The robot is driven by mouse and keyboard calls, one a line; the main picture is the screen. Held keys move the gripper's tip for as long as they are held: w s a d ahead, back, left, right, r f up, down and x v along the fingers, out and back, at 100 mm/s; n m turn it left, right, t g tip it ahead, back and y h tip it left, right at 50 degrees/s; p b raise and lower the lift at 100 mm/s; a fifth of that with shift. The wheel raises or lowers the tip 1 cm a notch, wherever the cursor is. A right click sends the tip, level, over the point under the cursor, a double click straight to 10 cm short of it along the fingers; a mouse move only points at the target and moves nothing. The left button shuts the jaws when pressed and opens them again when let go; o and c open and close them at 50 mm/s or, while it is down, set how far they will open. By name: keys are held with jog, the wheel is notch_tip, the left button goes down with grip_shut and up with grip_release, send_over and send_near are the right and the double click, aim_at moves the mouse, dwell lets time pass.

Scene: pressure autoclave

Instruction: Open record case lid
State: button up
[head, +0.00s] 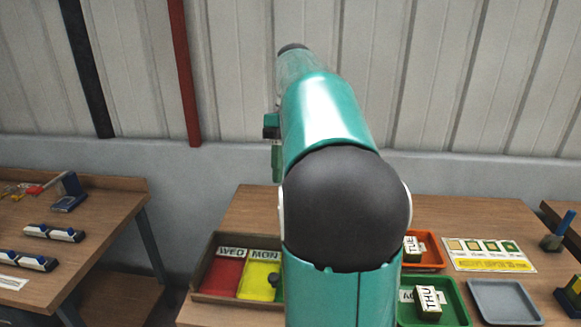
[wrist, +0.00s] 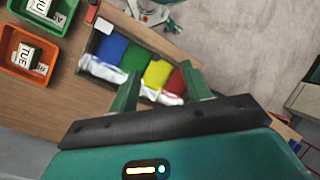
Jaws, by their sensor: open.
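The record case is a brown box (head: 196,297) on the table, left of my arm in the head view. Red (head: 222,276) and yellow (head: 259,279) panels show in it, with white WED and MON tabs along the back and a small dark knob in front. My arm hides its right part. The wrist view shows blue (wrist: 110,49), green, yellow and red panels side by side. I cannot tell a separate lid. My gripper (wrist: 161,71) is open and empty, its two fingers apart over the case's near edge in that view; contact is unclear.
An orange tray (head: 437,265) with a TUE block and a green tray (head: 455,300) with a THU block (head: 428,302) stand right of my arm. A grey tray (head: 503,302) and a printed card (head: 488,255) lie farther right. A second table (head: 90,230) stands left across a gap.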

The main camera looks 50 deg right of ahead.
jog(key=shift+a, duration=0.1)
dwell(0.3)
jog(key=s+a+f+t+h, duration=0.1)
jog(key=a+f+t+h, duration=0.1)
jog(key=a, duration=0.8)
jog(key=s+a+f+n+t+h, duration=0.1)
jog(key=s+a+f+t+h, duration=0.1)
jog(key=a+f, duration=0.4)
jog(key=a+t, duration=0.1)
jog(key=a, duration=0.4)
jog(key=shift+a+f+t, duration=0.2)
jog(key=shift+a+t, duration=0.05)
jog(key=shift+t, duration=0.15)
jog(key=s+a+f+t, duration=0.2)
jog(key=a+f, duration=0.1)
jog(key=s+a+f, duration=0.1)
jog(key=a+f, duration=0.1)
jog(key=shift+t, duration=0.4)
jog(key=shift+c, duration=1.1)
jog(key=shift+a+f, duration=0.1)
jog(key=c, duration=0.3)
grip_shut()
jog(key=shift+s, duration=0.1)
